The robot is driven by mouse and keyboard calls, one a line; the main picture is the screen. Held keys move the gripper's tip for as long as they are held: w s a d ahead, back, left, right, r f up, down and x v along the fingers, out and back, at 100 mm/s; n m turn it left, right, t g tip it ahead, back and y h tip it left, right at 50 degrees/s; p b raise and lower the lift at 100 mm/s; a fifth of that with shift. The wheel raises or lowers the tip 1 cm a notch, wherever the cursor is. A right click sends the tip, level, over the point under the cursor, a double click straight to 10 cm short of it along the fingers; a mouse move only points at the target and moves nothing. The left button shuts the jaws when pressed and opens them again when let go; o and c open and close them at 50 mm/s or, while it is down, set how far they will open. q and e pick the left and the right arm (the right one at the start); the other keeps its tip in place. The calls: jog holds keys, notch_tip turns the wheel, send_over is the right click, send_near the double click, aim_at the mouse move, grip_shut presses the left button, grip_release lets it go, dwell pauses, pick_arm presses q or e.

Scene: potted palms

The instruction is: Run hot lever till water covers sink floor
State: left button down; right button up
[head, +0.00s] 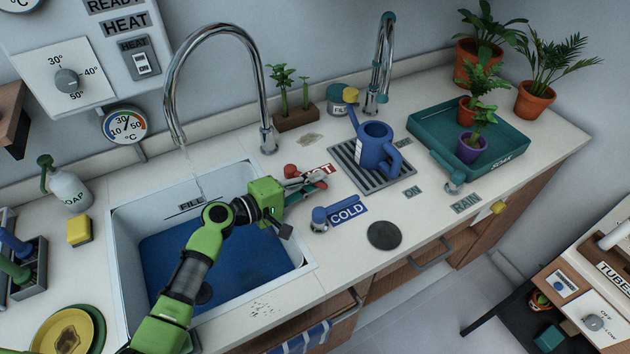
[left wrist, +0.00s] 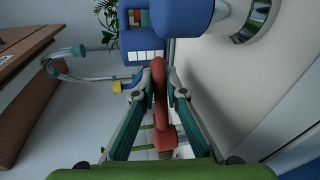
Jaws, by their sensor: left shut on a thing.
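The red hot lever (head: 291,171) stands on the counter right of the sink, by a red label partly hidden by my gripper. My left gripper (head: 316,184) is shut on the lever; in the left wrist view the red handle (left wrist: 160,90) runs between the fingers. A thin stream of water (head: 198,181) falls from the tall curved chrome spout (head: 216,30) into the white sink (head: 130,240). The sink's bottom looks blue (head: 165,262); I cannot tell how deep any water is. My left arm hides part of it. My right gripper is out of view.
The blue cold lever (head: 320,217) stands close in front of my gripper. A blue watering can (head: 374,145) sits on a grate to the right, and a green tray (head: 425,118) holds potted palms. A soap bottle (head: 68,188) and yellow sponge (head: 79,231) are left of the sink.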

pick_arm(q)
jog(key=shift+w+d+r+n+t+y+p, duration=0.1)
jog(key=shift+w+d+n+t+y+p, duration=0.15)
jog(key=shift+n+t+y+p, duration=0.25)
jog(key=shift+w+d+r+n+t+y+p, duration=0.1)
jog(key=shift+w+n+t+y+p, duration=0.15)
jog(key=shift+n+t+y+p, duration=0.25)
jog(key=shift+w+d+n+t+y+p, duration=0.1)
jog(key=shift+w+n+t+y+p, duration=0.45)
jog(key=shift+n+y+p, duration=0.2)
jog(key=shift+w+f+n+t+y+p, duration=0.2)
jog(key=shift+w+n+t+y+p, duration=0.15)
jog(key=shift+n+t+y, duration=0.15)
jog(key=c, duration=2)
grip_release()
